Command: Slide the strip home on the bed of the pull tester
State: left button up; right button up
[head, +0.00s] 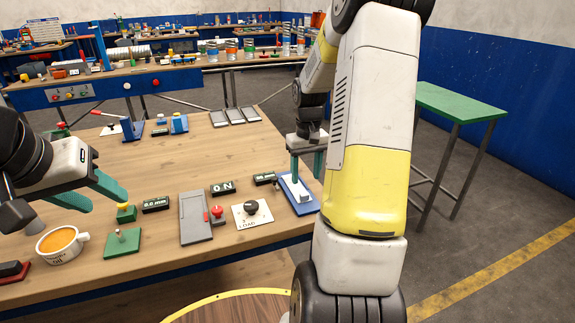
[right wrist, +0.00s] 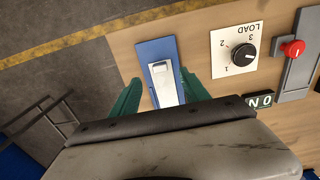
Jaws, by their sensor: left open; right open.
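A blue bed plate (head: 308,208) lies near the right edge of the wooden table, with a pale metal piece (head: 300,194) on it that looks like the strip. In the right wrist view the bed (right wrist: 150,48) carries this long pale piece (right wrist: 165,88) with a white block at its far end. My right gripper (head: 306,165) is above the bed's far part, its green fingers open. In the right wrist view they flank the pale piece, apart from it; its near end is hidden behind the gripper body. My left gripper (head: 107,203) is open and empty above the table's left side.

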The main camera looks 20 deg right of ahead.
aim_at(305, 195)
jog(key=shift+f, duration=4)
jog(key=c, duration=0.9)
jog(key=o, duration=0.6)
jog(key=c, duration=0.6)
jog(key=shift+s+r, duration=0.15)
jog(key=shift+s, duration=2.55)
notch_tip(305, 195, up, 7)
